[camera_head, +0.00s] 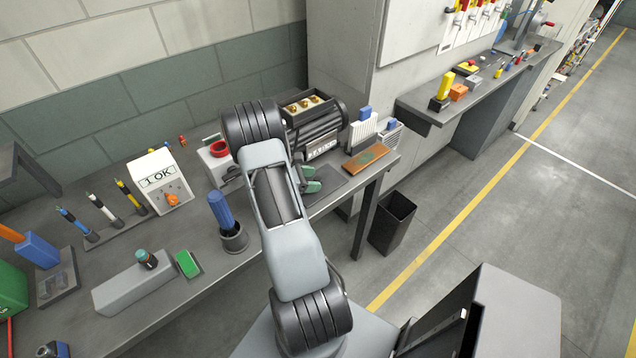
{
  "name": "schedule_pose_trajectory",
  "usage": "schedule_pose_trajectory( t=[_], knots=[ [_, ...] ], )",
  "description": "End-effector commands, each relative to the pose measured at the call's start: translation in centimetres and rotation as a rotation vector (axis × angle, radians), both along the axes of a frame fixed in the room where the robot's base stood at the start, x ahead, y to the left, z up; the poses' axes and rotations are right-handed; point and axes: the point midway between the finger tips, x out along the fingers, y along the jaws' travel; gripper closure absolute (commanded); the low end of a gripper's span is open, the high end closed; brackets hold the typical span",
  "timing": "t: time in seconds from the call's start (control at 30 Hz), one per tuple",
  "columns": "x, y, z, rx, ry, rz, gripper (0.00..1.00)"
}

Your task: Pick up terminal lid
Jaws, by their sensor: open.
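The vacuum pump (318,132) stands on the bench near the wall, a dark ribbed body partly behind my arm. Its terminal box (305,104) is open on top and shows brass-coloured terminals. I cannot tell for certain which piece is the terminal lid; a flat dark plate (336,179) lies on the bench in front of the pump. My gripper (311,179) is mostly hidden behind my arm. Its green finger pads show low over the bench, beside the dark plate. It is open, and I see nothing held in it.
An orange-brown board (366,157) lies right of the plate, near the bench edge. A white rack (363,130) stands behind it. Left are a white tester (158,182), a blue-handled tool in a cup (231,222) and a grey block (134,284). A black bin (393,221) stands on the floor.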

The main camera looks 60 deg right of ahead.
Motion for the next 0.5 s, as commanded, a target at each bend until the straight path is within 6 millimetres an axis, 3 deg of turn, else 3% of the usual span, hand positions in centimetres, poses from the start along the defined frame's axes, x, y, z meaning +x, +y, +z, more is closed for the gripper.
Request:
schedule_pose_trajectory(
  t=[0.3,0.5],
  knots=[
    [-0.25,-0.29,-0.21,0.000,0.000,0.001,0.39],
    [-0.24,-0.27,-0.19,0.000,0.000,0.000,0.58]
  ],
)
